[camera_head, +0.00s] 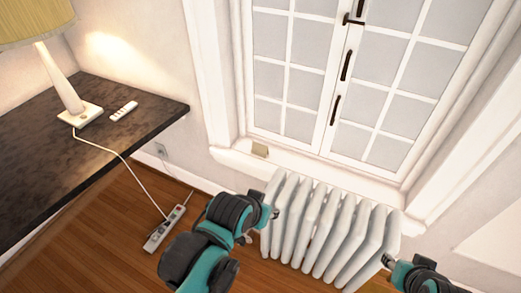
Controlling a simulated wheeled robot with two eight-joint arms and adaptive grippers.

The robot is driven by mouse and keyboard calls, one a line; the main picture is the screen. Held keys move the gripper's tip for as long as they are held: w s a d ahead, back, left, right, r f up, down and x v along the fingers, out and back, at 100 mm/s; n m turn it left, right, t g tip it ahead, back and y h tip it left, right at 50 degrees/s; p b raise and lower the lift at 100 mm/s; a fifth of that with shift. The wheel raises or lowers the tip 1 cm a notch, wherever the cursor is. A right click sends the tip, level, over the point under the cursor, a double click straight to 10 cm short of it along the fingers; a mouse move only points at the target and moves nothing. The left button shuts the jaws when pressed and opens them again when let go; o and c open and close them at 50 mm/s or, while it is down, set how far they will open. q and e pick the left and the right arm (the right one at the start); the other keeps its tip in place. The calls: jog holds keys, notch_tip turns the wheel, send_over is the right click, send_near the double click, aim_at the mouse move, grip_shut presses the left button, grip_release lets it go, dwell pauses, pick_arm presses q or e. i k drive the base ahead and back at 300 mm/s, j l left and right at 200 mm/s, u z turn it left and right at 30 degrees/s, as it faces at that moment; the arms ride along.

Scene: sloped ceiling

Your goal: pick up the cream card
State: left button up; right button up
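A small cream card (260,149) stands on the window sill, leaning near the left end of the window frame. My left gripper (273,212) is at the end of the teal and black arm at the lower middle, in front of the radiator's left end. It is below the card in the picture and apart from it. My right gripper (386,260) is at the lower right, near the radiator's right end. Both grippers are small and partly hidden by their own arms, so their fingers cannot be made out.
A white radiator (318,228) stands beneath the window sill (300,167). A dark desk (60,140) at left holds a lamp (66,85) and a white remote (123,111). A power strip (165,228) lies on the wooden floor. The window (350,75) is closed.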

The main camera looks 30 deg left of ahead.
aim_at(260, 150)
jog(key=j+z, duration=0.25)
jog(key=j, duration=0.25)
jog(key=j+z, duration=0.25)
jog(key=j, duration=0.3)
jog(key=j+z, duration=0.3)
jog(key=j, duration=0.2)
jog(key=k+j+z, duration=0.25)
jog(key=j, duration=0.25)
jog(key=i, duration=0.05)
